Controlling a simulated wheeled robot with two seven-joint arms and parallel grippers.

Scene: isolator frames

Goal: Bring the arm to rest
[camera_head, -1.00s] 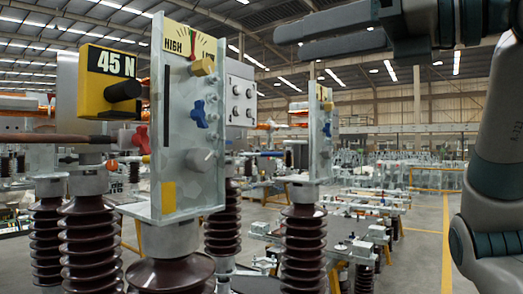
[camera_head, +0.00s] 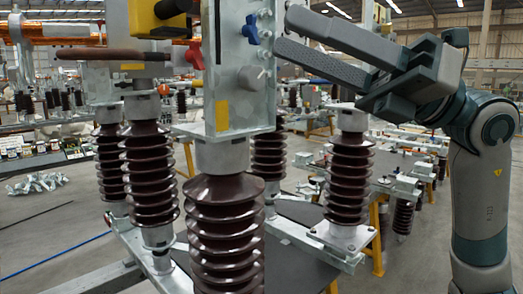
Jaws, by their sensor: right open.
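My right arm (camera_head: 480,210) rises at the right side. Its right gripper (camera_head: 288,32) points left, with its two long dark fingers apart and nothing seen between them. The fingertips appear just right of the grey metal panel (camera_head: 230,85) of the isolator frame; the depth gap between them cannot be told. The panel carries a blue knob (camera_head: 251,31), a grey knob (camera_head: 249,78) and a yellow label (camera_head: 222,115). A red knob (camera_head: 195,54) and a yellow box (camera_head: 155,18) with a black knob are left of it. My left gripper is out of view.
A brown ribbed insulator (camera_head: 225,225) stands under the panel, with more insulators (camera_head: 148,175) behind it to the left. Another insulator (camera_head: 350,180) stands below my right gripper. Benches with metal parts fill the hall behind.

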